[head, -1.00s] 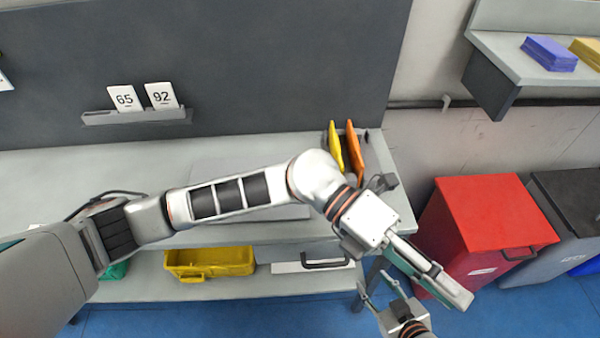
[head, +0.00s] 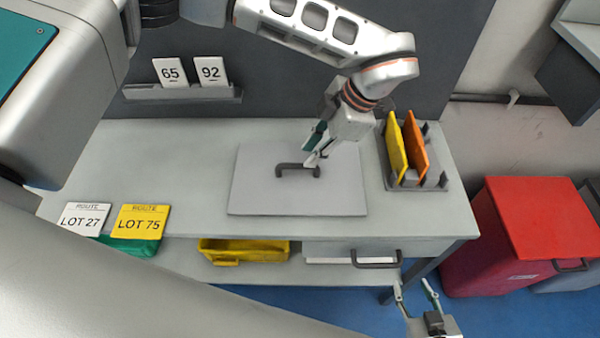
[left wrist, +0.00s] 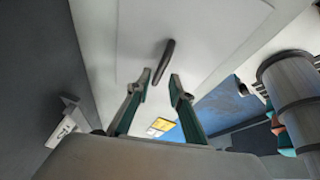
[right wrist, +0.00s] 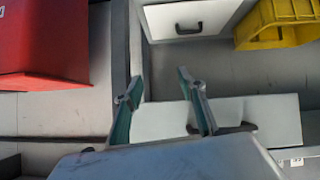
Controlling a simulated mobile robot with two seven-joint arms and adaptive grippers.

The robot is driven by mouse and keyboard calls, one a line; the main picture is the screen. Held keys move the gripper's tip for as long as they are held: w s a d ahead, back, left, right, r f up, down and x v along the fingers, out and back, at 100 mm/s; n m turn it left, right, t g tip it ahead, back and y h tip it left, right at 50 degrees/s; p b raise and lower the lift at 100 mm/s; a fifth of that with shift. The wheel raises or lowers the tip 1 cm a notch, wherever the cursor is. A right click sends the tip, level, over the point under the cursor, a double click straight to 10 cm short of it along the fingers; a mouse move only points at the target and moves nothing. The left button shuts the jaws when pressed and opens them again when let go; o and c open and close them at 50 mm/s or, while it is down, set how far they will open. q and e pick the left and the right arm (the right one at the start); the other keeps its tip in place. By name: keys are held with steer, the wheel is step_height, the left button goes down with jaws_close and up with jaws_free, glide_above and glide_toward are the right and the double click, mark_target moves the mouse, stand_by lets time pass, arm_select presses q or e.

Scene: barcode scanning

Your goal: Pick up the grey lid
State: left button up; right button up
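The grey lid (head: 255,195) lies flat on the table, with a dark bar handle (head: 296,166) standing up from its middle. My left gripper (head: 313,157) is over the lid at the right end of the handle. In the left wrist view my left gripper (left wrist: 160,78) is open, with the handle (left wrist: 164,62) just beyond its fingertips, not gripped. My right gripper (head: 416,290) is open and empty in front of the table's right end. Its spread fingers also show in the right wrist view (right wrist: 161,80).
A rack (head: 428,178) with a yellow and an orange panel stands right of the lid. Left of it lie LOT 27 (head: 84,219) and LOT 75 (head: 140,221) cards. Below are a yellow bin (head: 245,250) and a drawer (head: 330,252). A red bin (head: 520,230) stands right.

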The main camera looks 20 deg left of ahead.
mark_target(299, 164)
arm_select(q)
steer(key=x, duration=0.7)
steer(key=shift+s+a+r+p, duration=0.2)
steer(key=shift+a+p, duration=0.1)
steer(key=shift+p, duration=0.05)
jaws_close()
